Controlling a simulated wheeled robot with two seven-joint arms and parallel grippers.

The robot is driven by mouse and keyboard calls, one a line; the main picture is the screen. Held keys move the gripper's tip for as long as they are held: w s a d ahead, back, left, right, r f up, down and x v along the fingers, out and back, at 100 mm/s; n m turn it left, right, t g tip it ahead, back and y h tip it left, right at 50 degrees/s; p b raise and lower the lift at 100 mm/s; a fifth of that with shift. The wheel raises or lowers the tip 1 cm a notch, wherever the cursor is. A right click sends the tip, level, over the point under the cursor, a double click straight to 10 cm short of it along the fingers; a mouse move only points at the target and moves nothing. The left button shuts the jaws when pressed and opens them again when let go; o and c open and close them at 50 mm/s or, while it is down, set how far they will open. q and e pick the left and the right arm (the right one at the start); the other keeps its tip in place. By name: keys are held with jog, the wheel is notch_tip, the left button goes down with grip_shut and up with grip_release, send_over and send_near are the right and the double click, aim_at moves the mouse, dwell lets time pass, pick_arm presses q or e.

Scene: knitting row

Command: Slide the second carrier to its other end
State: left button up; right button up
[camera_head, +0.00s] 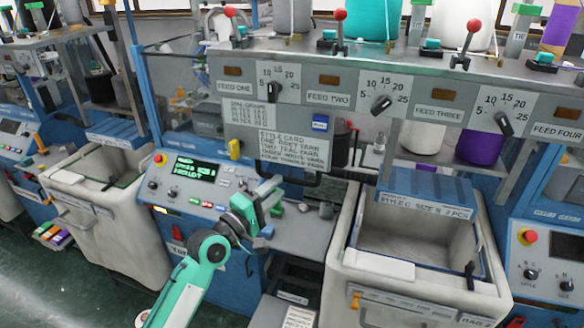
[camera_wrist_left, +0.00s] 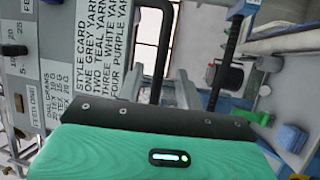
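No part is labelled as a carrier, so I cannot tell which one is the second. Small teal blocks stand along the top of the grey feed beam (camera_head: 345,60); one (camera_head: 328,36) stands above the FEED TWO label (camera_head: 328,98), near a red-knobbed lever (camera_head: 340,15). My left gripper (camera_head: 268,214) is in front of the machine, below the style card (camera_head: 294,150) and right of the green-lit control panel (camera_head: 194,170). In the left wrist view its fingers (camera_wrist_left: 160,85) look apart, with nothing held between them. My right gripper is not in view.
A black bent handle (camera_head: 300,182) hangs below the card, close to the left gripper; it also shows in the left wrist view (camera_wrist_left: 160,45). A cream bin (camera_head: 372,266) stands at right, another (camera_head: 130,225) at left. Dials (camera_head: 382,104) line the beam.

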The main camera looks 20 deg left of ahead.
aim_at(285, 181)
pick_arm(q)
jog(key=p+x, duration=0.2)
jog(key=x, duration=0.4)
jog(key=shift+s, duration=0.1)
jog(key=shift+w+d+r, duration=0.1)
jog(key=shift+w, duration=0.3)
jog(key=c, duration=0.6)
grip_shut()
